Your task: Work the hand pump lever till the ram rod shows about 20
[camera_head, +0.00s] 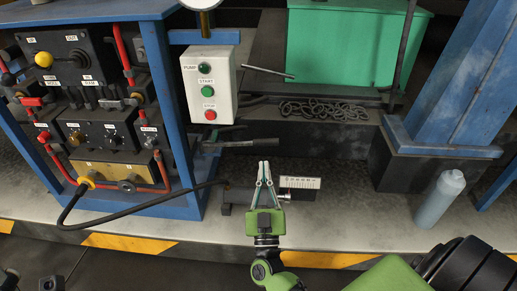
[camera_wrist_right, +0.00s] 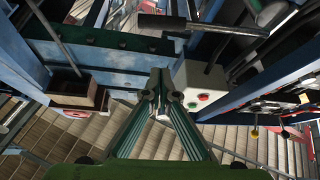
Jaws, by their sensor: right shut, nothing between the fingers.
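My right gripper (camera_head: 264,165) is shut and empty, fingers pointing away from me, in front of the ram; it also shows in the right wrist view (camera_wrist_right: 160,76). The dark ram cylinder (camera_head: 239,196) lies on the floor, partly hidden behind the gripper. A short bright end of the ram rod (camera_head: 285,197) shows beside a white scale plate (camera_head: 300,183); its marks are too small to read. A grey bar (camera_head: 268,73) sticks out right of the button box, possibly the pump lever. A dark-gripped bar (camera_wrist_right: 162,22) crosses the top of the wrist view. My left gripper is out of view.
The white button box (camera_head: 221,85) hangs on the blue frame beside the control panel (camera_head: 98,134). A black hose (camera_head: 130,207) runs to the ram.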

